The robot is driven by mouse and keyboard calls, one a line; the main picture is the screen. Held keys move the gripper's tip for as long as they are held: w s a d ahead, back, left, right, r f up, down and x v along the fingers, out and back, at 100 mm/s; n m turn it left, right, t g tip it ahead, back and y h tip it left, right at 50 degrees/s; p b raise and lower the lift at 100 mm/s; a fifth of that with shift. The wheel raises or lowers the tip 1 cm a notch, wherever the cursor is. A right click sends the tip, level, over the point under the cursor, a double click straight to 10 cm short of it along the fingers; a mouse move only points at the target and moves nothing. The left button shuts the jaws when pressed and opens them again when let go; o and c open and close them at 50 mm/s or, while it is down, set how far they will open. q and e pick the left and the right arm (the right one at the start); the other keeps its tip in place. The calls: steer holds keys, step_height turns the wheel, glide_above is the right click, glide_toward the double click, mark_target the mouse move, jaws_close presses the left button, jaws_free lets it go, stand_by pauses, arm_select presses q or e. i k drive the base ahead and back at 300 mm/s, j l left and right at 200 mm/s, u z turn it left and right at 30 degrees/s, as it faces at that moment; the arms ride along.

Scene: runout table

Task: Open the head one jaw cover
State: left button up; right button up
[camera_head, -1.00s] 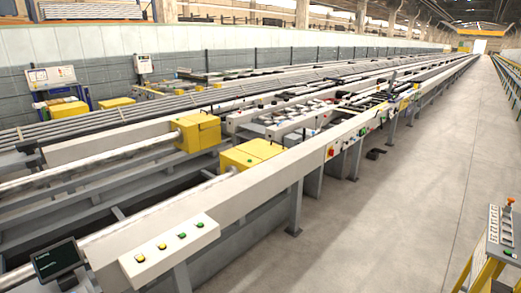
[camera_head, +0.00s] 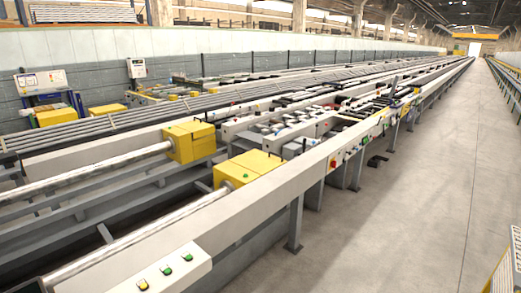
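Two yellow box-shaped covers stand on the runout table. The farther yellow cover (camera_head: 190,141) sits behind and to the left, also with a shaft. Both look closed. I cannot tell which one is the head one jaw cover. Neither of my grippers shows in the head view.
A white control box (camera_head: 150,278) with yellow and green buttons is at the bottom left. The long front beam (camera_head: 226,209) stands between the covers and the aisle. The concrete aisle floor (camera_head: 400,215) on the right is clear. A yellow-framed stand (camera_head: 507,275) shows at the bottom right.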

mark_target(259, 162)
steer(key=i+l+z, duration=0.2)
steer(key=i+z, duration=0.5)
steer(key=i, duration=0.15)
steer(key=i+z, duration=0.3)
steer(key=i, duration=0.15)
steer(key=i+u, duration=0.5)
steer(key=i, duration=0.2)
steer(key=i+l+u, duration=0.15)
steer(key=i+u, duration=0.3)
steer(key=i, duration=0.25)
steer(key=i+u, duration=0.25)
steer(key=i, duration=0.15)
steer(key=i+l+u, duration=0.55)
steer(key=i, duration=0.2)
steer(key=j, duration=0.1)
